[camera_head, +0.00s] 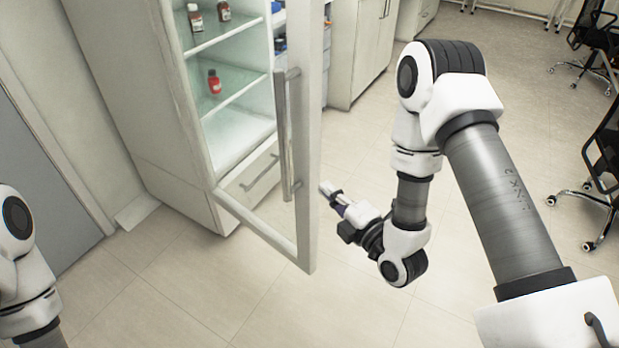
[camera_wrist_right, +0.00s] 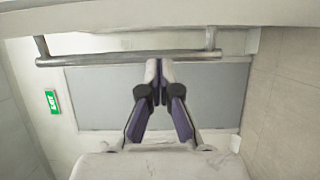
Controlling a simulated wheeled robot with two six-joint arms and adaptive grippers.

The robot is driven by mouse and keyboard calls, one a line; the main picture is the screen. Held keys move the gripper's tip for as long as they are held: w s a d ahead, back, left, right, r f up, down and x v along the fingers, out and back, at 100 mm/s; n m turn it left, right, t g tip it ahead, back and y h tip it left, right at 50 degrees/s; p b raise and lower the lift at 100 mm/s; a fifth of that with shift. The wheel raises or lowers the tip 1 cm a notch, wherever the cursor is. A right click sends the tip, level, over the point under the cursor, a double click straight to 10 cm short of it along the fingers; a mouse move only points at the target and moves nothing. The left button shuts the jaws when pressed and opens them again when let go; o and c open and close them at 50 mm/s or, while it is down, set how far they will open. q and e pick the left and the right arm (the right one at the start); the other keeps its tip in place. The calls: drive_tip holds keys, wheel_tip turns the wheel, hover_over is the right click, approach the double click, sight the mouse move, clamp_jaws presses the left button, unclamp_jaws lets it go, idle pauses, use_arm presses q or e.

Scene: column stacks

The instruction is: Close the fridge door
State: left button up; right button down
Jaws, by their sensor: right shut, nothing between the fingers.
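The fridge (camera_head: 160,110) is a tall white cabinet with glass shelves. Its glass door with a pale frame (camera_head: 307,150) stands wide open toward me. A long grey bar handle (camera_head: 283,135) is on the door; it also shows as a horizontal bar across the right wrist view (camera_wrist_right: 110,60). My right gripper (camera_head: 326,188) is shut and empty, just right of the door's frame edge, pointing toward the door. In the right wrist view its closed fingertips (camera_wrist_right: 158,64) overlap the handle; I cannot tell whether they touch it. My left gripper is out of view.
Small bottles, one of them red (camera_head: 214,82), stand on the fridge shelves. A drawer (camera_head: 252,180) is below them. White cabinets (camera_head: 357,50) stand behind. Black office chairs (camera_head: 603,150) are at the right. The floor (camera_head: 200,300) in front is clear.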

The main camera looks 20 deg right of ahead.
sight(303, 167)
drive_tip(key=p+x, duration=0.1)
drive_tip(key=x, duration=0.7)
drive_tip(key=shift+w+p, duration=0.35)
drive_tip(key=shift+w+a+f, duration=0.1)
drive_tip(key=shift+w+a, duration=0.1)
drive_tip(key=shift+w, duration=0.25)
drive_tip(key=shift+d, duration=0.1)
